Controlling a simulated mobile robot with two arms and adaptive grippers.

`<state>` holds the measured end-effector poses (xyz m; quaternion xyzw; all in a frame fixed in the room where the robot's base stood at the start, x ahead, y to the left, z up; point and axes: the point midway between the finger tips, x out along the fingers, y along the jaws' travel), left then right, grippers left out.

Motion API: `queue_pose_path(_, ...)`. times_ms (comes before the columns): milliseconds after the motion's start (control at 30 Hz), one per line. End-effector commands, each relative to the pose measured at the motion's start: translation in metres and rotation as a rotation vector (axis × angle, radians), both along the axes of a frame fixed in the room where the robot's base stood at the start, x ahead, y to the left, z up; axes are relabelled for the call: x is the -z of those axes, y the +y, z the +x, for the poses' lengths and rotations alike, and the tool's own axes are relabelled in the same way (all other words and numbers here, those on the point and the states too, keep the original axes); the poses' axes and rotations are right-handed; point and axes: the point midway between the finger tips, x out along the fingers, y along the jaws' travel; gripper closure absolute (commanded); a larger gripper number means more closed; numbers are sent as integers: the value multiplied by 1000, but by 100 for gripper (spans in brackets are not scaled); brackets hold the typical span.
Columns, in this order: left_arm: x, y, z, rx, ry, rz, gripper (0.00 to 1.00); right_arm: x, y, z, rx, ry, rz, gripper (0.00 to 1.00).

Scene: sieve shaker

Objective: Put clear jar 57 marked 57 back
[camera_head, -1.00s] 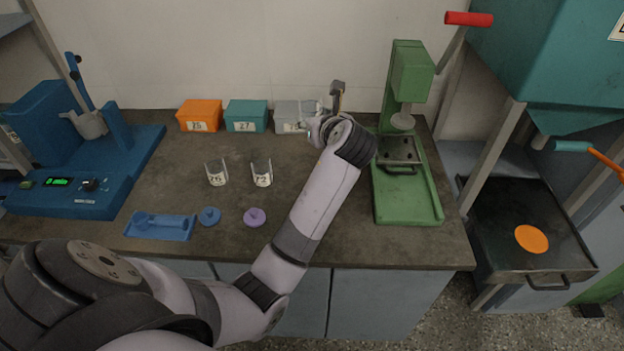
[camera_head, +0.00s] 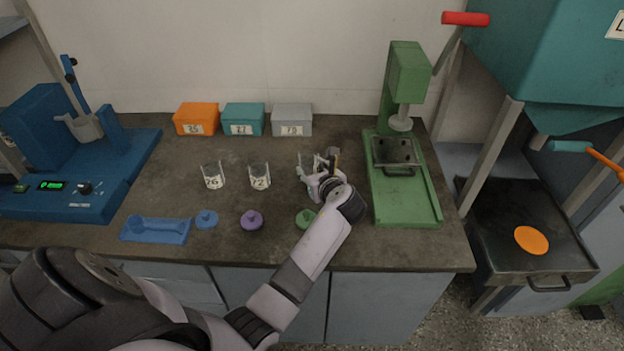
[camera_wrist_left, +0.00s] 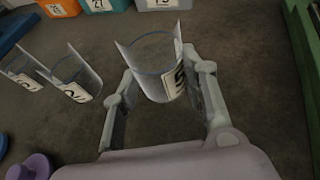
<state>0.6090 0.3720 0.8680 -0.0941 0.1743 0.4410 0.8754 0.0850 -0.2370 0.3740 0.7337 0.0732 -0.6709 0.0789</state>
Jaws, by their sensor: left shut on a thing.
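The clear jar (camera_head: 307,165) is between the fingers of my left gripper (camera_head: 321,174), to the right of the other two jars. In the left wrist view the jar (camera_wrist_left: 158,72) stands upright between the two fingers of the gripper (camera_wrist_left: 164,82). Its white label is turned to the right and only partly readable, starting with what looks like a 5. The gripper is shut on it. I cannot tell whether the jar's base touches the bench. My right gripper is not in view.
Two clear labelled jars (camera_head: 213,176) (camera_head: 259,177) stand left of it. Blue (camera_head: 206,219), purple (camera_head: 251,220) and green (camera_head: 305,218) lids lie in front. Orange (camera_head: 196,119), teal (camera_head: 243,119) and grey (camera_head: 291,120) boxes stand behind. A green press (camera_head: 405,190) is close on the right.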

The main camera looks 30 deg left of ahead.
Motion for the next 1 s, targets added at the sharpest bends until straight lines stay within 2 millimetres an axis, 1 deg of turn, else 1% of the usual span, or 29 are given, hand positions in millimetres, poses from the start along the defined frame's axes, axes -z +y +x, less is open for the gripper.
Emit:
queue_pose_path(33, 12, 0, -1, -1, 4, 0, 93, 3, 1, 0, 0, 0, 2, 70)
queue_pose_path(100, 22, 0, -1, 0, 4, 0, 93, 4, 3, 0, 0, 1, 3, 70)
queue_pose_path(167, 28, 0, 0, 0, 4, 0, 93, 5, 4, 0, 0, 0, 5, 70)
queue_pose_path(233, 30, 0, 0, 0, 1, 1, 93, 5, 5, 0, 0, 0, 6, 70)
queue_pose_path(500, 31, 0, 0, 0, 1, 1, 93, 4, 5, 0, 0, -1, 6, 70)
queue_pose_path(533, 31, 0, 0, 0, 1, 0, 59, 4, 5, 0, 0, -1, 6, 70)
queue_pose_path(800, 31, 0, 0, 0, 1, 0, 41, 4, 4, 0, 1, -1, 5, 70)
queue_pose_path(1000, 31, 0, 0, 0, 1, 0, 40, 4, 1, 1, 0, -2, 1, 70)
